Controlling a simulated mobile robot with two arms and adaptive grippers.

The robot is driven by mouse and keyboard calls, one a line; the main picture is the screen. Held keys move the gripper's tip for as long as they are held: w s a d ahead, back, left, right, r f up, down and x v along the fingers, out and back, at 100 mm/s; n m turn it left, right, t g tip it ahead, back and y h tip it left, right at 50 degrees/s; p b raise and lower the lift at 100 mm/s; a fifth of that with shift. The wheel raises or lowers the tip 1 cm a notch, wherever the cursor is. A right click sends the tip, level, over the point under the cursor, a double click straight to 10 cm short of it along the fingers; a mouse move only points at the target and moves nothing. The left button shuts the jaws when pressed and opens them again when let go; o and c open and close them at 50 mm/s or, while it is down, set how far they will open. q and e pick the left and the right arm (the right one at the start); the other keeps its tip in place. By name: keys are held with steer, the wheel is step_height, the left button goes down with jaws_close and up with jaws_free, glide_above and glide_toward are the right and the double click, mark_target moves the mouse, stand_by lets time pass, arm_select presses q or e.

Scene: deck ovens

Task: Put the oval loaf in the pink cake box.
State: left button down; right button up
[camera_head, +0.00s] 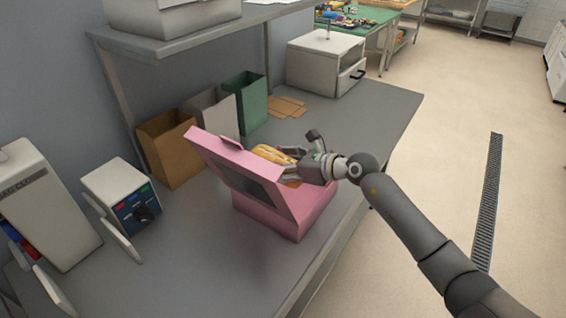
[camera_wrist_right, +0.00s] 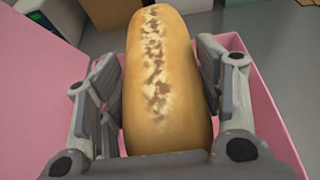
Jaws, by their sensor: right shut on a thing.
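The oval loaf (camera_head: 272,154) is golden brown with a pale, floury split along its top, which fills the middle of the right wrist view (camera_wrist_right: 160,85). My right gripper (camera_head: 291,157) is shut on the loaf, with one finger on each side of it. The pink cake box (camera_head: 268,217) stands on the grey counter with its lid (camera_head: 240,172) raised. The gripper and loaf are over the box opening. The box's pink walls show on both sides in the right wrist view (camera_wrist_right: 262,100). The box floor is hidden. My left gripper is not in view.
Brown (camera_head: 170,148), white (camera_head: 212,112) and green (camera_head: 245,100) bags stand behind the box on the counter (camera_head: 350,120). A small machine with a dial (camera_head: 125,195) stands to the left. A shelf (camera_head: 190,40) hangs above. Counter space right of the bags is mostly clear.

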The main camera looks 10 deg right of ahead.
steer(key=shift+f, duration=0.15)
steer(key=o, duration=0.7)
steer(key=shift+f, duration=0.1)
steer(key=o, duration=0.4)
steer(key=shift+o, duration=0.2)
steer(key=shift+r+p, duration=0.45)
steer(key=shift+r, duration=0.25)
steer(key=shift+s+d, duration=0.2)
steer(key=shift+d, duration=0.1)
steer(key=b+v, duration=0.2)
steer(key=v, duration=0.9)
steer(key=shift+s+b, duration=0.2)
steer(key=shift+b, duration=0.2)
